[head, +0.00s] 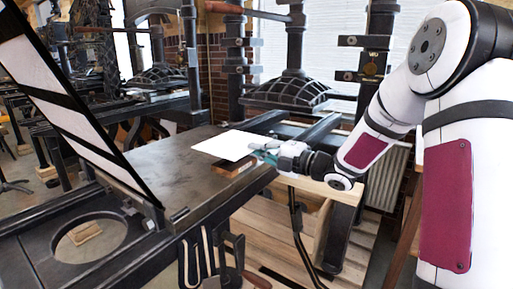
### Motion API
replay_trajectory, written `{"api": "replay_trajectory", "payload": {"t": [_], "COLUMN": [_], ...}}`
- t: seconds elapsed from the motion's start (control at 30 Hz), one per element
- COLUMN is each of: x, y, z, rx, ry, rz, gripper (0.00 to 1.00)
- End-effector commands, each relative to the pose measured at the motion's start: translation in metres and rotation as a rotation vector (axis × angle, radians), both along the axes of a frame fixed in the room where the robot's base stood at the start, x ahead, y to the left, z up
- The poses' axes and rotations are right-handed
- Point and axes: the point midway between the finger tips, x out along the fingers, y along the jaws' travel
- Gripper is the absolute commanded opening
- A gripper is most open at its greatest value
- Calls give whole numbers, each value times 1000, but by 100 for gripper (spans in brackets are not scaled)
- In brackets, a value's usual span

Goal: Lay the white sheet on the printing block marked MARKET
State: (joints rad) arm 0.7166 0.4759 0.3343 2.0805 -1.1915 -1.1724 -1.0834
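The white sheet (224,145) is level above the right part of the dark press bed (165,165). My gripper (260,150) is at the sheet's right edge and appears shut on it. A small brown wooden block (236,168) lies on the bed below the sheet's near right part. The sheet hides part of this block, and I cannot read any marking on it. The sheet looks raised above the block, apart from it. The fingertips are small and partly hidden by the sheet.
A raised framed panel (65,110) leans over the bed's left side. Dark iron press columns (295,45) stand behind the bed. Tools hang at the bed's front edge, around a handle (232,250). The bed left of the sheet is clear.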

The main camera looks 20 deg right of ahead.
Motion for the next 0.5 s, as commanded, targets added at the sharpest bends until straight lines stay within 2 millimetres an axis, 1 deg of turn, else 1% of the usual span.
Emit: {"api": "replay_trajectory", "payload": {"t": [0.03, 0.1, 0.4, 0.5], "x": [0, 0, 1, 1], "y": [0, 0, 0, 0], "z": [-7, -13, -40, -47], "rx": [2, 2, 1, 1], "ry": [1, 2, 1, 1], "rz": [0, -1, -1, 0], "gripper": [0, 0, 0, 0]}}
